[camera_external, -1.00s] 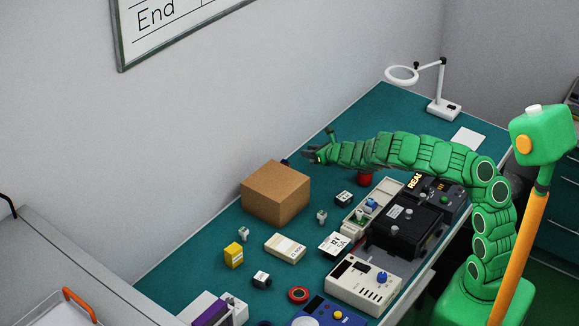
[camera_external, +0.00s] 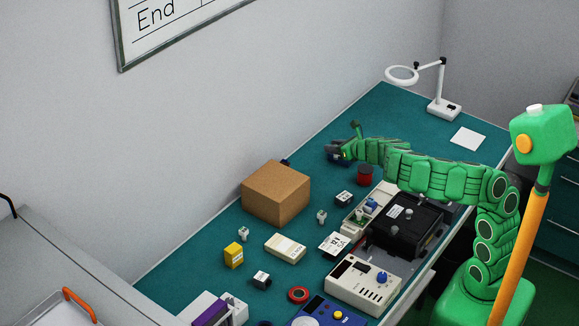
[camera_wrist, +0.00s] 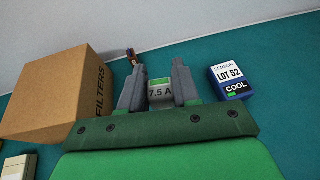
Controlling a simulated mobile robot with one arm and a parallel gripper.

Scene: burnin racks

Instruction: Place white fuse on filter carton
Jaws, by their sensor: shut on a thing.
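My gripper (camera_wrist: 157,80) is shut on the white fuse (camera_wrist: 160,93), a small pale block marked "7.5 A" with a green patch, seen between the fingers in the wrist view. In the external view my gripper (camera_external: 337,150) is above the far back part of the bench, and the fuse cannot be made out there. The filter carton (camera_external: 275,193) is a closed brown cardboard box standing near the wall, left of and nearer than my gripper. In the wrist view the carton (camera_wrist: 55,95) is to the left of the fingers, apart from them, with "FILTERS" on its side.
A blue-and-white sensor box (camera_wrist: 231,82) marked "LOT 52 COOL" sits right of the fingers. A dark red cylinder (camera_external: 365,175) and a black block (camera_external: 344,199) stand nearby. A magnifier lamp (camera_external: 443,105) stands at the far end. The carton's top (camera_external: 275,177) is bare.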

